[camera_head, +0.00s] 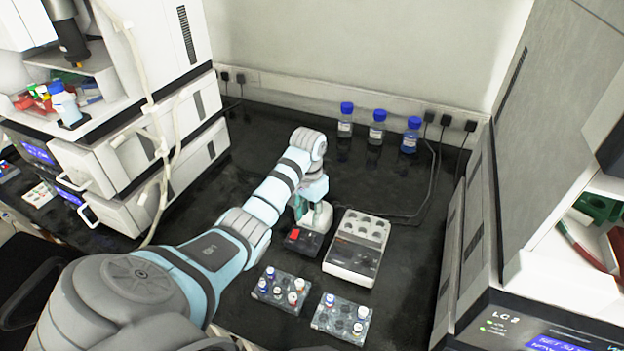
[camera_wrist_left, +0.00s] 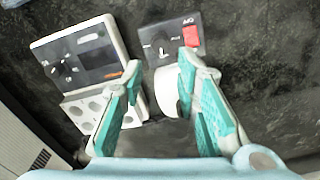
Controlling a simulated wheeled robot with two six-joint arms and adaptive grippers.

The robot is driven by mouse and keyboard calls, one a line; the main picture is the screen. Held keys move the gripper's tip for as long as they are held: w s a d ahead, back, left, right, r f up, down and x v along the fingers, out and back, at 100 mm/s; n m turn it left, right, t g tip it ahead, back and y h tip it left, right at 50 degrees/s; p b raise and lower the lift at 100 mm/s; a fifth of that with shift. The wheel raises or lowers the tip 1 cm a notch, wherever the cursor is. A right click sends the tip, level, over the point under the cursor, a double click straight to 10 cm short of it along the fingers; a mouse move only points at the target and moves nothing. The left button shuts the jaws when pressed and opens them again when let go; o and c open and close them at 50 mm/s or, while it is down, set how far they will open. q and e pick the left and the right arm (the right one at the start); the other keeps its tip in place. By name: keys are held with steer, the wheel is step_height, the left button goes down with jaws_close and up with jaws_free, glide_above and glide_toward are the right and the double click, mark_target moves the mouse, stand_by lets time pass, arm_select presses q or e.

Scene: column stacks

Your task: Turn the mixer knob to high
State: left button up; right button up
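The mixer is a small black box (camera_head: 302,243) with a red switch and a pale round top. It also shows in the wrist view (camera_wrist_left: 178,28), with its dark knob (camera_wrist_left: 161,46) on the front panel left of the red switch (camera_wrist_left: 191,36). My left gripper (camera_head: 313,215) is over the mixer in the head view. In the wrist view the left gripper (camera_wrist_left: 162,65) is open, its teal-padded fingers apart on either side of the mixer's white round top (camera_wrist_left: 168,91). The knob lies just beyond the fingertips. Contact cannot be told. My right gripper is not in view.
A white and grey block device (camera_head: 352,262) with round wells stands right of the mixer. Two vial racks (camera_head: 281,290) (camera_head: 341,318) lie in front. Blue-capped bottles (camera_head: 376,127) stand at the back wall. Instrument stacks (camera_head: 150,150) flank the dark bench.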

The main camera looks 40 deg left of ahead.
mark_target(310, 236)
arm_select(q)
steer(key=f+b, duration=0.1)
steer(key=f, duration=0.3)
steer(key=f+b, duration=0.1)
steer(key=f, duration=0.3)
steer(key=shift+w+f, duration=0.2)
steer(key=shift+f, duration=0.2)
steer(key=shift+w+f, duration=0.1)
steer(key=shift+f, duration=0.2)
steer(key=shift+s+r, duration=0.15)
steer(key=shift+s, duration=0.05)
steer(key=shift+c, duration=0.3)
jaws_close()
